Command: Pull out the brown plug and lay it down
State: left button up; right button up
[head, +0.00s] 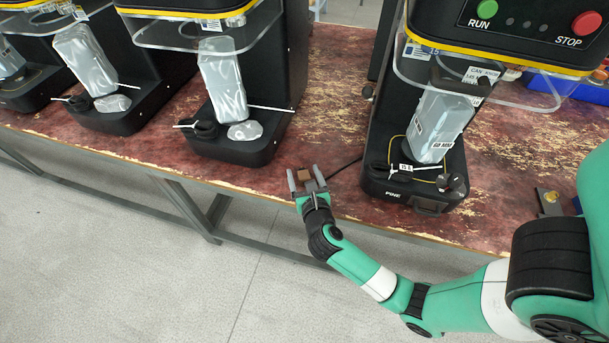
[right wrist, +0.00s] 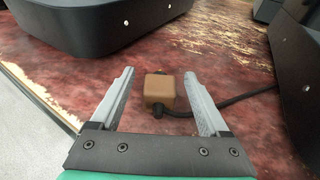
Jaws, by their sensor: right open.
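The brown plug (right wrist: 159,91) is a small brown block on the table top. A black stub shows at its near side, and a black cable (right wrist: 236,99) runs off to the right. In the head view the plug (head: 305,175) is at the table's front edge, between two machines. My right gripper (head: 304,171) is open, with one finger on each side of the plug. In the right wrist view a gap shows between the plug and each finger. Whether the plug sits in a socket cannot be told. My left gripper is not in view.
A black machine labelled PINE (head: 424,188) stands right of the plug, holding a clear pouch-like container. Another black machine (head: 232,146) stands to the left, with more beyond. A small brass-topped part (head: 549,197) lies at right.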

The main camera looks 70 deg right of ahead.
jog(key=p+v, duration=0.4)
jog(key=v, duration=0.7)
jog(key=shift+s+a, duration=0.2)
jog(key=shift+s, duration=0.05)
jog(key=shift+r, duration=0.1)
